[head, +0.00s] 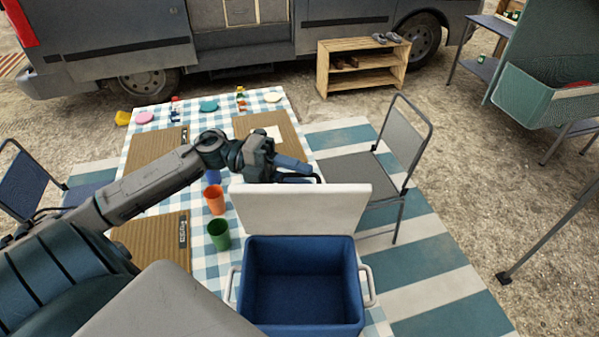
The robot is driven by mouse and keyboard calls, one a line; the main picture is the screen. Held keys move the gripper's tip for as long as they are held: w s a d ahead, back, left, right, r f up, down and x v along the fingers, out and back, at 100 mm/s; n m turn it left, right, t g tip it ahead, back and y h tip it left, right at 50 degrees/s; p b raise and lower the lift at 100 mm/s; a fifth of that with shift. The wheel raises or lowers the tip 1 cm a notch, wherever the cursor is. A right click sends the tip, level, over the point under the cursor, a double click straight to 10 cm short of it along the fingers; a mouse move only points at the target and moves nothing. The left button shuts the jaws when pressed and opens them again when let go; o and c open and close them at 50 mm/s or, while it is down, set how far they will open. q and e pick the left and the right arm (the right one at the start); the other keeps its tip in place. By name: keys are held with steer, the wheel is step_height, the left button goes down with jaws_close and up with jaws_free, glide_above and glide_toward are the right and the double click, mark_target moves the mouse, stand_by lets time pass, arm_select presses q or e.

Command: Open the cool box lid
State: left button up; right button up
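The cool box (356,314) is a blue box with light side handles, at the bottom middle of the head view. Its white lid (300,210) stands raised at the back edge, roughly upright, and the blue inside shows empty. My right gripper is not in view.
The cool box stands by a table with a checked cloth (204,259). An orange cup (214,200) and a green cup (219,234) stand left of the lid. A grey folding chair (358,167) is close on the right. A van and wooden shelf (358,69) stand behind.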

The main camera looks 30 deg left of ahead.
arm_select(q)
steer(key=shift+w+d, duration=0.1)
steer(key=shift+d, duration=0.05)
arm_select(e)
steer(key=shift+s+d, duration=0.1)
arm_select(q)
steer(key=shift+c, duration=0.2)
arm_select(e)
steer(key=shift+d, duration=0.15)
